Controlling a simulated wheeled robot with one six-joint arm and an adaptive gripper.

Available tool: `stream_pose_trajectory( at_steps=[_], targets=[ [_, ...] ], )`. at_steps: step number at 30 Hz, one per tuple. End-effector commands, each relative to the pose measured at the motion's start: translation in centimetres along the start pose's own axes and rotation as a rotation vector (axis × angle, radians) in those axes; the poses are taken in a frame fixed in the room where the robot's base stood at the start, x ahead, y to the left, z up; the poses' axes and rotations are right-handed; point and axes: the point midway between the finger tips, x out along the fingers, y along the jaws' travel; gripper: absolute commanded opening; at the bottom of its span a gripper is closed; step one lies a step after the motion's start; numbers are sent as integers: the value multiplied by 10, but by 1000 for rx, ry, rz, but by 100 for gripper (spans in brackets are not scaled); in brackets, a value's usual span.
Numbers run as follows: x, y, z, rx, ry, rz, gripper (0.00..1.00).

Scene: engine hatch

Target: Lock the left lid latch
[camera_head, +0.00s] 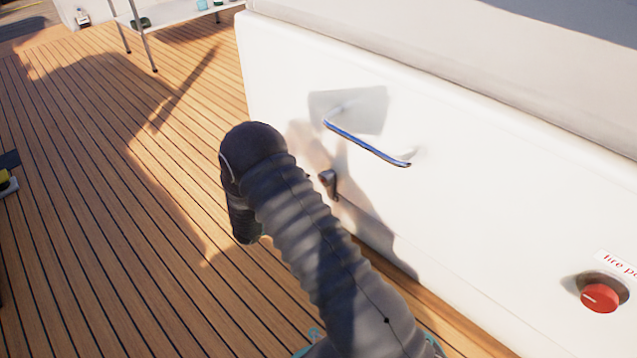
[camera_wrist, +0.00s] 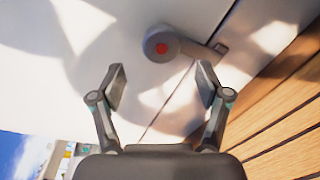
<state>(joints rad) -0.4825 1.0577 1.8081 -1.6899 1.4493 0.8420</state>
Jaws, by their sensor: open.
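The latch (camera_wrist: 162,44) is a round grey metal knob with a red dot at its centre, on the white panel. Its flat lever (camera_wrist: 198,50) reaches right in the wrist view, toward the deck side. In the head view the small grey latch (camera_head: 329,180) sits low on the white front, below the blue handle, with its lever hanging down. My gripper (camera_wrist: 162,83) is open and empty. Its two fingers are spread, with the latch ahead of the gap between them and apart from them. In the head view my arm hides the gripper.
A blue bar handle (camera_head: 365,146) sticks out of the white front (camera_head: 470,200) above the latch. A red button (camera_head: 600,297) is at the lower right. A shelf table (camera_head: 165,12) stands at the back.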

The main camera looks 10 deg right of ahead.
Motion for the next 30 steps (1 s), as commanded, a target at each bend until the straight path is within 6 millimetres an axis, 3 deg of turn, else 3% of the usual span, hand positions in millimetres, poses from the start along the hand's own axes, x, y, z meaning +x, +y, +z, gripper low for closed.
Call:
stream_pose_trajectory(
  at_steps=[3,9,30],
  targets=[
    [-20,1,0,1,2,2,76],
    [-36,0,0,1,0,0,76],
    [-39,-2,-1,-50,6,-8,76]
  ],
)
